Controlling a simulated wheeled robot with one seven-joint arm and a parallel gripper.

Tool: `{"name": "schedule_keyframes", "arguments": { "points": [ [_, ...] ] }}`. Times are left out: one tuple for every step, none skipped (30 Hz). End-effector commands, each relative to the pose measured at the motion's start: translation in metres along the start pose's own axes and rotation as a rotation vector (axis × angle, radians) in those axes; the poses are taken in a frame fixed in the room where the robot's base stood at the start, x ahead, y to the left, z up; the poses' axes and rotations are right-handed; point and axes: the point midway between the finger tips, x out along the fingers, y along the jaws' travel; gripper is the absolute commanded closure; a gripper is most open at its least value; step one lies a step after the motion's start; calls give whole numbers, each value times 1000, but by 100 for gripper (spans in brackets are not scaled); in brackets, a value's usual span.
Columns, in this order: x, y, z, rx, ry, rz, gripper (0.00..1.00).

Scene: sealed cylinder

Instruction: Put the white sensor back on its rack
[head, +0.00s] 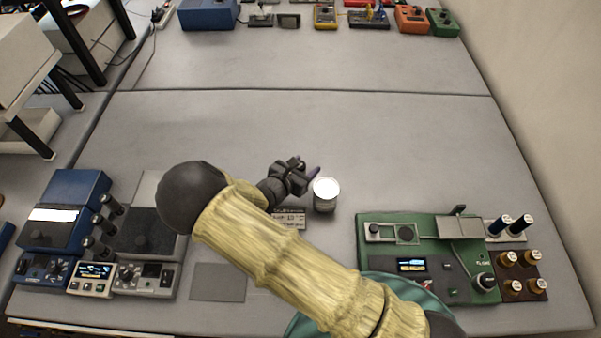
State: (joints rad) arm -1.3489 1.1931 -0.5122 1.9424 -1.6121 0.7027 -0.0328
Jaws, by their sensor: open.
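A short cylinder with a bright white top (326,190) stands upright on the grey table near the middle. It may be the white sensor, but I cannot tell for sure. My gripper (308,171) is just left of and behind its top, with dark jaws and a purple tip. It is open and seems empty; whether it touches the cylinder I cannot tell. Which one is the sensor's rack is unclear.
A green instrument board (376,250) stands front right. Blue and grey devices (62,212) with several dark upright probes (104,224) stand front left. A small label (290,219) and a flat grey plate (218,282) are partly beside my arm. The table's middle back is clear.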

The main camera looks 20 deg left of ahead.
Motion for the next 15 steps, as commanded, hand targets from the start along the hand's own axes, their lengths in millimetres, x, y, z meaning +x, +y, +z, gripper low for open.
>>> {"name": "schedule_keyframes", "arguments": {
  "points": [
    [0, 0, 0, 0, 0, 0, 46],
    [0, 0, 0, 0, 0, 0, 46],
    [0, 0, 0, 0, 0, 0, 46],
    [0, 0, 0, 0, 0, 0, 46],
    [0, 0, 0, 0, 0, 0, 46],
    [0, 0, 0, 0, 0, 0, 46],
    [0, 0, 0, 0, 0, 0, 48],
    [0, 0, 0, 0, 0, 0, 54],
    [0, 0, 0, 0, 0, 0, 62],
    [0, 0, 0, 0, 0, 0, 68],
    [0, 0, 0, 0, 0, 0, 74],
    [0, 0, 0, 0, 0, 0, 81],
    [0, 0, 0, 0, 0, 0, 87],
    [0, 0, 0, 0, 0, 0, 93],
    [0, 0, 0, 0, 0, 0, 98]
  ]
}}
